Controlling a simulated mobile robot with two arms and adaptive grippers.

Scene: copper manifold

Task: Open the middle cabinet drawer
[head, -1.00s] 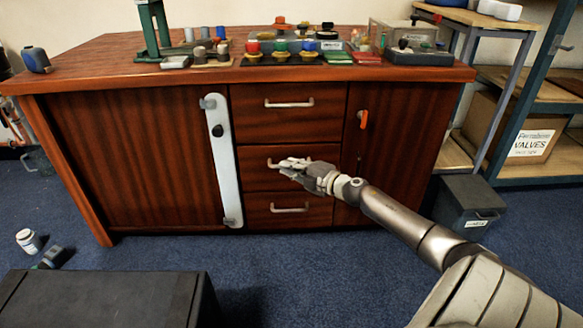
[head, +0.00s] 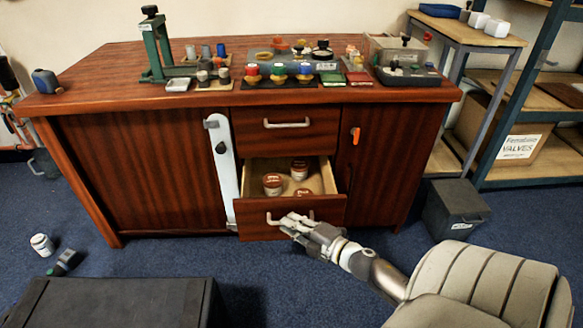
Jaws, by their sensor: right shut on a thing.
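The wooden cabinet (head: 150,170) stands ahead of me. Its middle drawer (head: 255,212) is pulled out well beyond the front, and several round containers with red-brown lids (head: 272,184) sit inside. My right gripper (head: 288,221) is shut on the middle drawer's handle (head: 272,220), whose left part shows beside the fingers. The top drawer (head: 286,132) is closed. The bottom drawer is hidden behind the open one. My left gripper is not in view.
A black box (head: 110,300) stands at the front left. A white jar (head: 42,245) and a small bottle (head: 64,262) are on the blue floor. A grey bin (head: 455,207) stands right of the cabinet, beside shelving. The cabinet top holds a green stand (head: 153,50) and coloured knobs.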

